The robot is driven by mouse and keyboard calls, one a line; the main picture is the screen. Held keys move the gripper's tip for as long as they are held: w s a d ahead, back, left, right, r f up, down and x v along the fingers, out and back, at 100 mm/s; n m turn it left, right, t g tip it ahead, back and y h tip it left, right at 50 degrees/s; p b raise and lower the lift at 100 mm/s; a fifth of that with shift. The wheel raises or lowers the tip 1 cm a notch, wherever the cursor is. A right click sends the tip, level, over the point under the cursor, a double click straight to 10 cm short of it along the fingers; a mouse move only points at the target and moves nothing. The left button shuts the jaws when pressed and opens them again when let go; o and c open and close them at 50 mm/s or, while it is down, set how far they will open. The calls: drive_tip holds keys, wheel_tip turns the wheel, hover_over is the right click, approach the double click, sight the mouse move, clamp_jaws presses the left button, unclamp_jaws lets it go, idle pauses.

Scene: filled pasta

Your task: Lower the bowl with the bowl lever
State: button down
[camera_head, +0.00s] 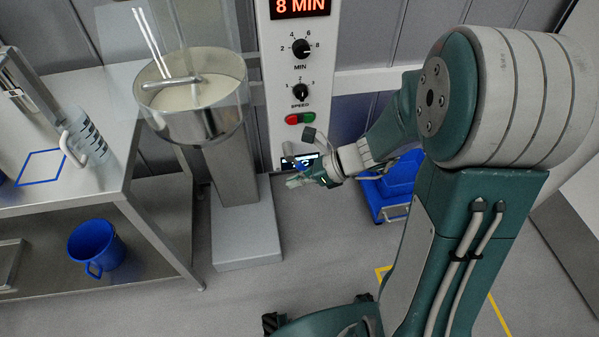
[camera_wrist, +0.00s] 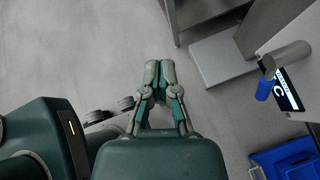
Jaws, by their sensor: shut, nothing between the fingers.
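The steel bowl (camera_head: 190,124) is on the mixer at the upper left of the head view, with pale contents inside and a clear guard around it. What looks like the bowl lever (camera_head: 309,135) has a grey end on the front of the mixer's column, above a dark label plate. In the wrist view the lever (camera_wrist: 288,55) shows as a grey cylinder with a blue part below it, at the right edge. My gripper (camera_head: 294,182) is just below the label plate in the head view. In the wrist view my gripper (camera_wrist: 160,66) is shut and empty, apart from the lever.
The control panel (camera_head: 285,75) has dials, green and red buttons and a lit 8 MIN display. The mixer's base (camera_head: 247,237) stands on the floor. A steel table (camera_head: 75,165) is at left, with a blue jug (camera_head: 96,248) on its lower shelf. A blue crate (camera_head: 398,185) sits behind my arm.

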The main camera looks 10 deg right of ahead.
drive_tip(key=w+d+f+m+t, duration=0.3)
drive_tip(key=f+m, duration=0.5)
drive_tip(key=m, duration=0.1)
drive_tip(key=w+d+f+m+t+h, duration=0.1)
drive_tip(key=w+d+f+m+t, duration=0.2)
drive_tip(key=f+m, duration=0.5)
drive_tip(key=shift+w+d+m+t, duration=0.4)
drive_tip(key=shift+w+d+m, duration=0.1)
drive_tip(key=shift+w+d, duration=0.15)
drive_tip(key=x, duration=1)
drive_tip(key=d, duration=0.1)
drive_tip(key=d+r, duration=0.1)
drive_tip(key=d, duration=0.1)
drive_tip(key=shift+w+d+r, duration=0.3)
drive_tip(key=shift+w+r, duration=0.05)
drive_tip(key=shift+w, duration=0.05)
